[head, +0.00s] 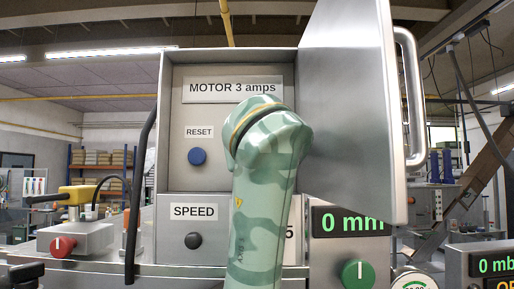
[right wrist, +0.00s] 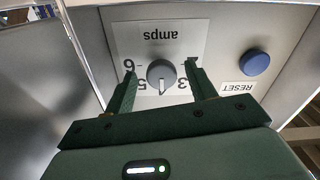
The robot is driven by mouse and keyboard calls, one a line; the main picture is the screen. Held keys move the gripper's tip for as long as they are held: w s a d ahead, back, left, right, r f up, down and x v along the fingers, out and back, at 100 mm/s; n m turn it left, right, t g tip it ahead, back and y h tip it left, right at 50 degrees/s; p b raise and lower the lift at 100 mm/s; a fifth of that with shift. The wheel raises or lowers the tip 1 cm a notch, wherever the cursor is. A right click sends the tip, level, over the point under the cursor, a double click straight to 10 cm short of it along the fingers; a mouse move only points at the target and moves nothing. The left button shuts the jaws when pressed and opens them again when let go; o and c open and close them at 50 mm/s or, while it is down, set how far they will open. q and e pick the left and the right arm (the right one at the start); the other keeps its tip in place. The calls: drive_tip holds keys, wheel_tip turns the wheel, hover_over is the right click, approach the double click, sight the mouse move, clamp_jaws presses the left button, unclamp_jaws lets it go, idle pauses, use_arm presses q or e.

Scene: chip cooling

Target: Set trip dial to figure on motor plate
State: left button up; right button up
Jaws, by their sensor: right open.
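The motor plate (head: 233,89) on the panel reads "MOTOR 3 amps". The trip dial (right wrist: 161,74) is a grey round knob on a white scale plate (right wrist: 140,38) marked "amps", upside down in the right wrist view. Figures 6, 5 and 3 show around it; others are partly covered by the fingers. My right gripper (right wrist: 160,66) is open, one finger on each side of the dial, with gaps visible. In the head view my arm hides the dial and the gripper. My left gripper is not in view.
The cabinet door (head: 345,110) stands open on the right of the box. A blue RESET button (head: 197,156) is beside the dial; it also shows in the right wrist view (right wrist: 254,62). A black SPEED knob (head: 193,240), a "0 mm" display (head: 350,222) and a green knob (head: 357,272) are below.

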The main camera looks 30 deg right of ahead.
drive_tip(key=shift+w, duration=0.25)
drive_tip(key=shift+d, duration=0.1)
drive_tip(key=c, duration=1)
drive_tip(key=shift+m, duration=0.3)
drive_tip(key=shift+m+b, duration=0.9)
drive_tip(key=shift+m, duration=0.8)
drive_tip(key=m, duration=0.4)
drive_tip(key=shift+r+m+b, duration=0.1)
drive_tip(key=shift+m+b, duration=0.3)
